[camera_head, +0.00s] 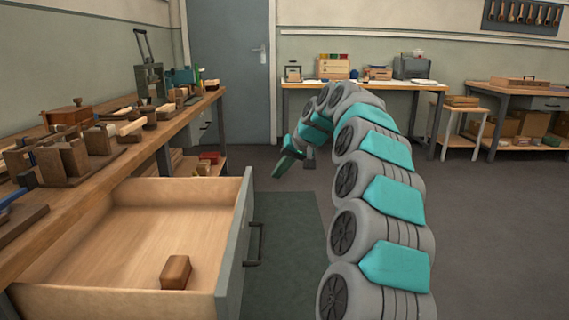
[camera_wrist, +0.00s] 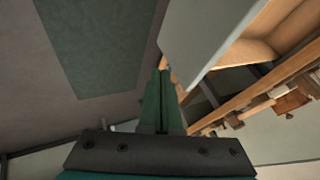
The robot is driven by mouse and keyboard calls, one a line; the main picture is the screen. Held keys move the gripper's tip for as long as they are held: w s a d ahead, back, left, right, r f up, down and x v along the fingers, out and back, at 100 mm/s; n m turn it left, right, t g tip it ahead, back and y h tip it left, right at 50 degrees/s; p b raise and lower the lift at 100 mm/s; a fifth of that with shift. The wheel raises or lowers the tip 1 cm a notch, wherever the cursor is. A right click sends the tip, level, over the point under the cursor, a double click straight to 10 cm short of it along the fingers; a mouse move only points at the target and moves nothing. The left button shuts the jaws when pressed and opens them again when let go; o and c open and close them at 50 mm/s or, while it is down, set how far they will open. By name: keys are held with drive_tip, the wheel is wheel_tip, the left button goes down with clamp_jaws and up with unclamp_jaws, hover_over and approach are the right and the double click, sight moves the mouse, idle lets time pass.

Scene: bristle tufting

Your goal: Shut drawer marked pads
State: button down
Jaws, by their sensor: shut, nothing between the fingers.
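A wooden drawer with a grey-green front (camera_head: 236,240) stands pulled far out from under the workbench at the left. Its dark handle (camera_head: 254,245) is on the outer face; no "pads" marking can be read. A brown block (camera_head: 175,272) lies inside near the front. My gripper (camera_head: 278,172) is shut and empty, beyond the drawer and to the right of its front in the head view. In the wrist view my green fingers (camera_wrist: 161,80) are together, with their tips close to the edge of the drawer's grey front (camera_wrist: 208,38). I cannot tell whether they touch.
The workbench (camera_head: 130,155) along the left wall carries wooden blocks, brushes and tools. A dark green mat (camera_head: 292,240) lies on the floor beside the drawer. More tables stand along the back wall (camera_head: 365,84) and at the right (camera_head: 520,92). The floor at the right is clear.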

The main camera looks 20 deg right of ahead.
drive_tip(key=w+a+f, duration=0.3)
drive_tip(key=a, duration=0.2)
drive_tip(key=shift+a, duration=0.1)
idle(0.4)
